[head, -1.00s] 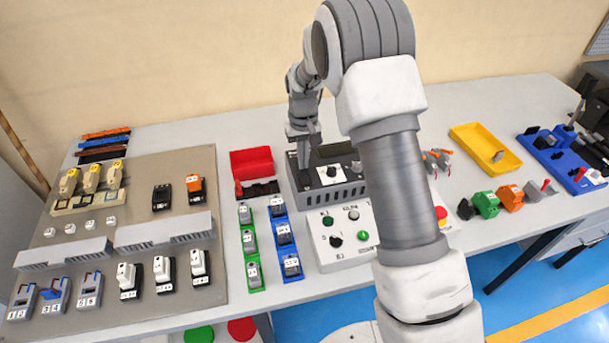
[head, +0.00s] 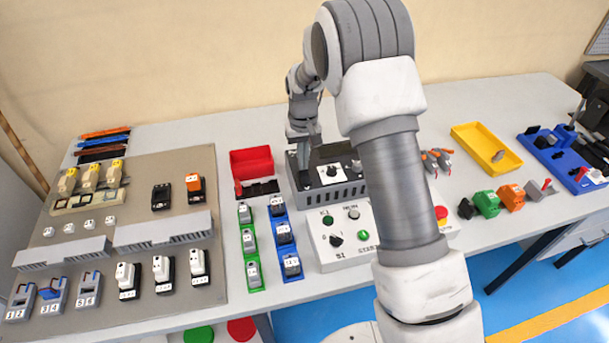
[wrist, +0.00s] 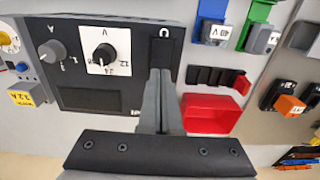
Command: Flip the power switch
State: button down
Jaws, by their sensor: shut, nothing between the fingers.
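The dark grey power supply box (head: 345,190) stands on the table behind the white button panel, and it fills the upper left of the wrist view (wrist: 80,100). Its black power switch (wrist: 166,50) is a rocker at one end of the box face, next to a white voltage dial plate (wrist: 102,66). My gripper (wrist: 163,72) is shut and empty. Its fingertips are at the lower edge of the switch in the wrist view; I cannot tell whether they touch it. In the head view my gripper (head: 303,165) is at the left end of the box, where the switch is hidden.
A red bin (head: 251,162) stands just left of the box. Green (head: 252,240) and blue (head: 283,235) rails with small modules lie in front. The white button panel (head: 335,252) is close in front of the box. A yellow tray (head: 486,148) lies right.

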jog(key=shift+f+b, duration=0.45)
jog(key=shift+f, duration=0.25)
jog(key=shift+r+p, duration=2.1)
jog(key=shift+r, duration=1.45)
